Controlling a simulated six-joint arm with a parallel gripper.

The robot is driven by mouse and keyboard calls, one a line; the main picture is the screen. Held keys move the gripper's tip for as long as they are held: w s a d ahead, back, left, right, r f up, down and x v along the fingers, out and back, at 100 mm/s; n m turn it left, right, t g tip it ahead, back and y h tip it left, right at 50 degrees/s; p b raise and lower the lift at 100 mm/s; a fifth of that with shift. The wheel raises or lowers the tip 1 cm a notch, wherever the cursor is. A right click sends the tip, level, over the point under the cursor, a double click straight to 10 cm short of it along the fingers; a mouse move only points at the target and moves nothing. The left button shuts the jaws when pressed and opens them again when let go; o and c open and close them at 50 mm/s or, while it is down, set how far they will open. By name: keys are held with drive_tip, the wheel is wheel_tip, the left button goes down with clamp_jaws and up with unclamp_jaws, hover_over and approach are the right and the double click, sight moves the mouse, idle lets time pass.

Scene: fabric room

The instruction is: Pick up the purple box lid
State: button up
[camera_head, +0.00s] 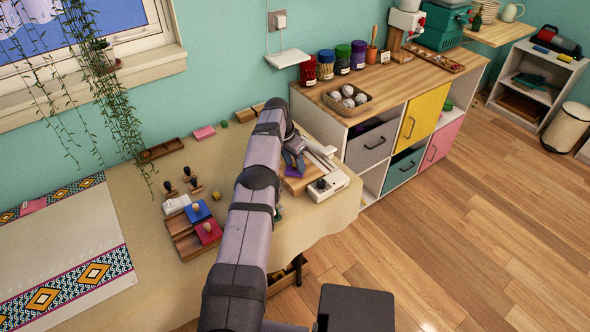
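A small flat purple piece (292,172), which looks like the purple box lid, shows just below my gripper (294,163) on a wooden board on the table. My gripper points down right over it, and my arm hides part of the area around it. I cannot tell whether the fingers touch the purple piece or are open or shut. A blue box (197,211) and a pinkish-red box (208,231) sit on a wooden tray (185,243) left of my arm.
A white device (328,187) stands just right of my gripper. Stamps (170,188) stand left of my arm on the cloth-covered table (150,275). A cabinet (425,90) with jars and a basket of white balls (348,97) stands to the right. The left cloth is mostly clear.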

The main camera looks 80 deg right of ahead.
sight(294, 165)
clamp_jaws()
drive_tip(key=shift+r, duration=0.1)
wheel_tip(294, 165, up, 8)
drive_tip(key=p, duration=0.3)
drive_tip(key=shift+r+p, duration=0.9)
drive_tip(key=shift+p, duration=0.3)
